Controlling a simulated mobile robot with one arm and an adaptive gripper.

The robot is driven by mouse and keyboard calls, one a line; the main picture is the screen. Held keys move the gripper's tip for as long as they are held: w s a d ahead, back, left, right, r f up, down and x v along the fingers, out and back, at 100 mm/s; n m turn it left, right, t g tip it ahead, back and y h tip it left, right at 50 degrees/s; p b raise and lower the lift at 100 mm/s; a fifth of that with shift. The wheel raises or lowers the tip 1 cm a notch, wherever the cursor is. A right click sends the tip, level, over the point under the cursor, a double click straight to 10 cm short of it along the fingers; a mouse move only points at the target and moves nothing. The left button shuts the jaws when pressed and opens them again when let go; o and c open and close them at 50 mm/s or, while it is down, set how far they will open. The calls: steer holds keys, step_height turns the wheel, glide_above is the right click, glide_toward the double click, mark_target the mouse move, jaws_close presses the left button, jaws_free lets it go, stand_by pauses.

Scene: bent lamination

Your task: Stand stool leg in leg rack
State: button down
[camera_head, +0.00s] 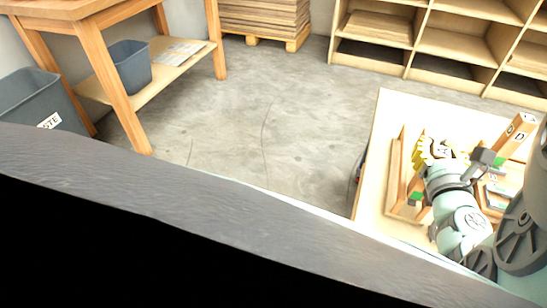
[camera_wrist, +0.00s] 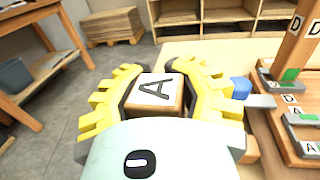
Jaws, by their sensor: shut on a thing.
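My gripper (camera_wrist: 153,80) has yellow fingers and is shut on a wooden stool leg (camera_wrist: 155,92), whose square end with a white label "A" faces the wrist camera. The rest of this leg is hidden below. In the head view my gripper (camera_head: 437,150) is over the table at the right, partly hidden by my arm. The wooden leg rack (camera_wrist: 262,122) is right of my gripper in the wrist view, with grey brackets and "D" and "A" labels. Another leg marked "D" (camera_wrist: 299,42) stands in it; this leg (camera_head: 515,135) also shows in the head view.
The rack stands on a pale table (camera_head: 372,190). A blue object (camera_wrist: 240,88) lies beside the right finger. A wooden-edged piece (camera_head: 395,172) is left of my gripper. Shelves (camera_head: 455,42), a workbench (camera_head: 118,85) and a waste bin (camera_head: 40,95) stand away across open floor.

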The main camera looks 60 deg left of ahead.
steer(key=shift+s+f+b, duration=0.1)
steer(key=shift+f+b, duration=0.4)
steer(key=shift+f, duration=1.15)
steer(key=c, duration=0.7)
jaws_free()
steer(key=shift+c, duration=0.2)
